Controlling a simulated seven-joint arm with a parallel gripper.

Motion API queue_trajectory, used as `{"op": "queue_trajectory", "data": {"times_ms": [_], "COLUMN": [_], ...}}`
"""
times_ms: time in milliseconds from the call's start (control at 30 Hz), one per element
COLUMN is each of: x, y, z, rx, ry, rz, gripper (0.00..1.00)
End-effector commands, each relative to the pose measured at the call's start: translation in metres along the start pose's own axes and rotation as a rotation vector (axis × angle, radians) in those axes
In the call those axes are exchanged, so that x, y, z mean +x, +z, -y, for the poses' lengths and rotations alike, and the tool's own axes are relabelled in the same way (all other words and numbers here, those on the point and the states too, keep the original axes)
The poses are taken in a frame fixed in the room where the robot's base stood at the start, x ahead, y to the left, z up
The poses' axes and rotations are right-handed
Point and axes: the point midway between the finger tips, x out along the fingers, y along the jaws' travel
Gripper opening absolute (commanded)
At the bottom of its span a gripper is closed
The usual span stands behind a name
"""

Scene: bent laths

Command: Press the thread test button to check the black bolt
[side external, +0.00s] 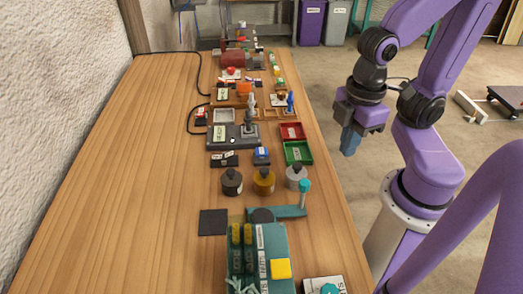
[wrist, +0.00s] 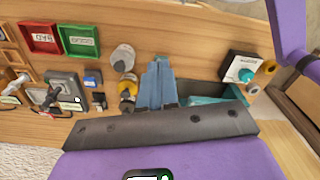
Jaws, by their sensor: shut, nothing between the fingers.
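My gripper (side external: 350,145) is shut and empty, held in the air right of the table's right edge. Its closed fingers also show in the wrist view (wrist: 159,80). The black bolt (side external: 232,182) stands head up on the table, left of a brass bolt (side external: 264,181) and a steel bolt (side external: 297,177); my gripper is well apart from it. Several button-like parts show: a blue one (side external: 261,154) behind the bolts, a yellow one (side external: 280,268) on a teal machine, and a turquoise one (side external: 328,289) on a labelled box. I cannot read which is the thread test button.
A green tray (side external: 309,159) and a red tray (side external: 281,136) lie along the right edge. A grey box with a lever (side external: 222,143) stands behind the bolts. The table's left side is clear.

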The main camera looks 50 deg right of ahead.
Motion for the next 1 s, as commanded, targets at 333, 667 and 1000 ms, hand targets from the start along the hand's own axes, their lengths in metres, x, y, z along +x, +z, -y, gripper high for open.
{"op": "queue_trajectory", "data": {"times_ms": [333,667,1000], "x": [0.003,0.009,0.014], "y": [-0.013,-0.039,-0.067], "z": [-0.012,-0.033,-0.054], "rx": [0.197,0.58,0.977], "ry": [-0.041,-0.122,-0.209], "rz": [0.021,0.06,0.096], "gripper": [0.0,0.0,0.0]}}
